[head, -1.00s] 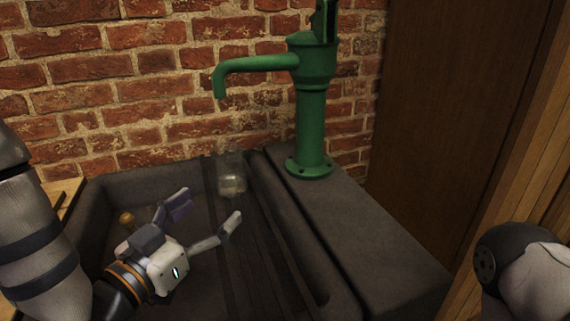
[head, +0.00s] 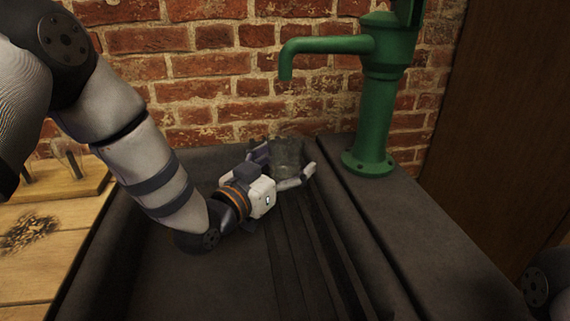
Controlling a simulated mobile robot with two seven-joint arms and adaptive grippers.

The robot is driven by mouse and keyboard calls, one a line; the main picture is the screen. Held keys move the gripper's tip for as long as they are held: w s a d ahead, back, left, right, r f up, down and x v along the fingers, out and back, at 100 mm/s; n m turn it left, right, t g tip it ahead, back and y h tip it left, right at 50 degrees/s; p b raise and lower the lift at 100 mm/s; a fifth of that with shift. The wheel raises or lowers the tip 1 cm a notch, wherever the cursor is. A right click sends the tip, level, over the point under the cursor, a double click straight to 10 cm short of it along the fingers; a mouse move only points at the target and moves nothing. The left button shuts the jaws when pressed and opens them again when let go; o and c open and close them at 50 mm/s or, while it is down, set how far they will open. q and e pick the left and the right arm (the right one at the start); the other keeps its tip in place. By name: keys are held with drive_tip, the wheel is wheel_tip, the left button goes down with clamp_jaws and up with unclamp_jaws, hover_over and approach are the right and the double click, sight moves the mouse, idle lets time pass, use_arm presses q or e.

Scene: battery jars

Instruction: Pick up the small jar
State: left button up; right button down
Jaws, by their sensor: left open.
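The small jar (head: 287,158) is clear glass and stands upright towards the back of the dark sink, below the pump's spout. My left gripper (head: 286,166) is open, with one finger to the left of the jar and the other to its right and in front. The jar lies between the fingers; I cannot tell whether either finger touches it. The hand partly hides the jar's lower left side. My right gripper is out of view; only a part of my right arm shows at the lower right corner.
A green hand pump (head: 378,105) stands on the sink's right ledge (head: 425,240). A brick wall (head: 215,75) closes off the back. A wooden table (head: 45,235) on the left bears a board (head: 62,186) with glass bulb-like items (head: 68,155). The sink's front floor is clear.

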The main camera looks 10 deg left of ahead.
sight(276, 152)
use_arm(q)
drive_tip(key=shift+r, duration=0.1)
drive_tip(key=c, duration=1.6)
drive_tip(key=shift+o, duration=0.2)
